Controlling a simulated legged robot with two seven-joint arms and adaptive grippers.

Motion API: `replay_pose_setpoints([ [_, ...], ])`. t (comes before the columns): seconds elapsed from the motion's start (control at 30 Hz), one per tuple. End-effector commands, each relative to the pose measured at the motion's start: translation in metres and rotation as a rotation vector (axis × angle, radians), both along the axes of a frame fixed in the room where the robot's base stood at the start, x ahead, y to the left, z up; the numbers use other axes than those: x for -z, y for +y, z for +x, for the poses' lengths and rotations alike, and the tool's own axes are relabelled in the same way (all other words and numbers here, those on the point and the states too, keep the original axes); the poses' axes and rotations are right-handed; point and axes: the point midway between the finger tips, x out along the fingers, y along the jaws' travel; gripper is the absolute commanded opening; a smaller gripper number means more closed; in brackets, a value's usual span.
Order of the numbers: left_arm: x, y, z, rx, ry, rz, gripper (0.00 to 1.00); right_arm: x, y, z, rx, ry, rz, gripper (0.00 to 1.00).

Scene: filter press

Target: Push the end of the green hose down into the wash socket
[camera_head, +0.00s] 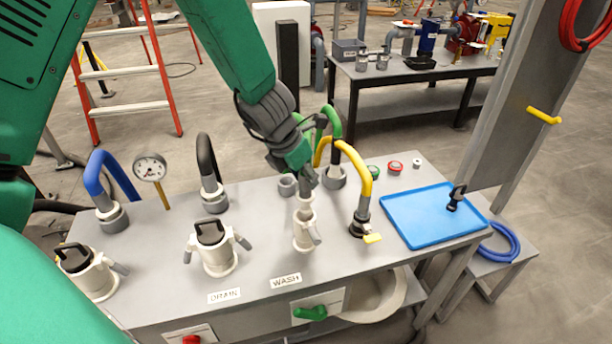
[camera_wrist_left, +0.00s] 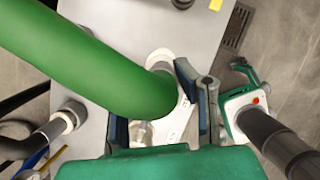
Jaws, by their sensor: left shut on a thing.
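The wash socket (camera_head: 304,232) is a pale upright fitting with side levers, behind the WASH label (camera_head: 286,281). My left gripper (camera_head: 305,185) is directly above it, shut on the green hose near its end. The green hose (camera_head: 331,118) arches up behind the gripper; in the left wrist view the hose (camera_wrist_left: 90,60) runs down between the blue finger pads. A pale end piece shows below the gripper at the socket mouth; I cannot tell whether it is inside. My right gripper (camera_wrist_left: 242,85) appears only at the right of the left wrist view, off the bench; its fingertips are unclear.
The drain socket (camera_head: 217,250) and another capped socket (camera_head: 90,272) stand to the left. Blue, black and yellow hoses (camera_head: 352,158) stand on the bench around the arm. A blue tray (camera_head: 425,214) lies at right. A green handle (camera_head: 310,313) is on the front panel.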

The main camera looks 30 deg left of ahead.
Motion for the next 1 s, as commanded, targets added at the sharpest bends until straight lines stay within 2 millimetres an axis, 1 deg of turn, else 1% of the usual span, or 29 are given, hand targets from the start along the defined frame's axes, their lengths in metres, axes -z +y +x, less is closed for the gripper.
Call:
replay_pose_setpoints([
  [1.0,0.026,0.001,0.000,-0.001,-0.001,-0.001,0.00,0.021,0.000,0.000,0.000,0.000,0.000,0.40],
])
